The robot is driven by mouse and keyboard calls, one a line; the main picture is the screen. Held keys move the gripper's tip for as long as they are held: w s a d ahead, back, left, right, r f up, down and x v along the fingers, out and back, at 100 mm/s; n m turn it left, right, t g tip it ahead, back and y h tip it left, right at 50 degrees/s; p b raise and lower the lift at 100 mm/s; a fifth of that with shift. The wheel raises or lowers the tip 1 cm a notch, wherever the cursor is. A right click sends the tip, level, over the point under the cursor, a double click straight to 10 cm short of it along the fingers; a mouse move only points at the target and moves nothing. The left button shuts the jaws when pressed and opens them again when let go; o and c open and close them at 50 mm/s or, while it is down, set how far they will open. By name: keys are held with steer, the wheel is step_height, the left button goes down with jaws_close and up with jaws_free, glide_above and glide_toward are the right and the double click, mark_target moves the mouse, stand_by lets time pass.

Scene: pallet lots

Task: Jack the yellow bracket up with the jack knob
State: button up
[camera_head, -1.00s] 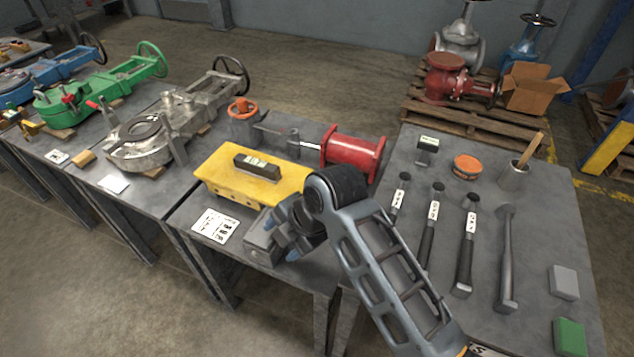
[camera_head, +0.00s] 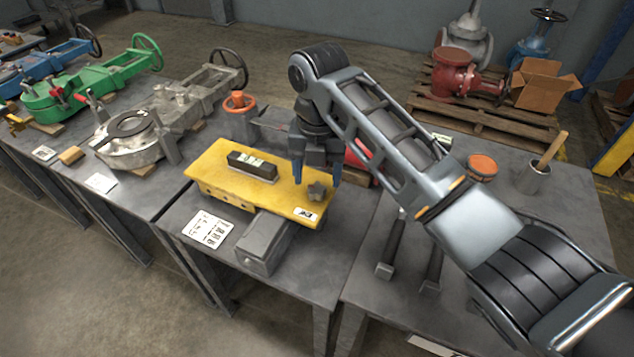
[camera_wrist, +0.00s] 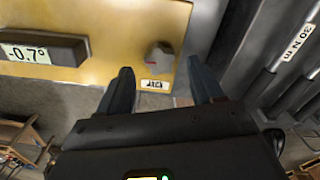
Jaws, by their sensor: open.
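The yellow bracket (camera_head: 215,180) lies on the middle table with a dark level block (camera_head: 252,166) on top. The level's display reads -0.7° in the wrist view (camera_wrist: 38,52). The grey lobed jack knob (camera_head: 317,191) stands on the bracket's right end, by a label reading "JACK" (camera_wrist: 155,85). In the wrist view the knob (camera_wrist: 160,58) sits beyond my fingertips, roughly between their lines. My gripper (camera_head: 317,183) points down over that end, with its fingers open and apart and nothing between them. Whether the fingertips are level with the knob is hard to tell.
A grey box (camera_head: 265,243) and a printed card (camera_head: 207,229) lie in front of the bracket. An orange handwheel (camera_head: 238,103) and a red cylinder (camera_head: 358,158), partly behind my arm, stand behind it.

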mark_target(317, 188)
steer(key=shift+f, duration=1.55)
steer(key=c, duration=1.1)
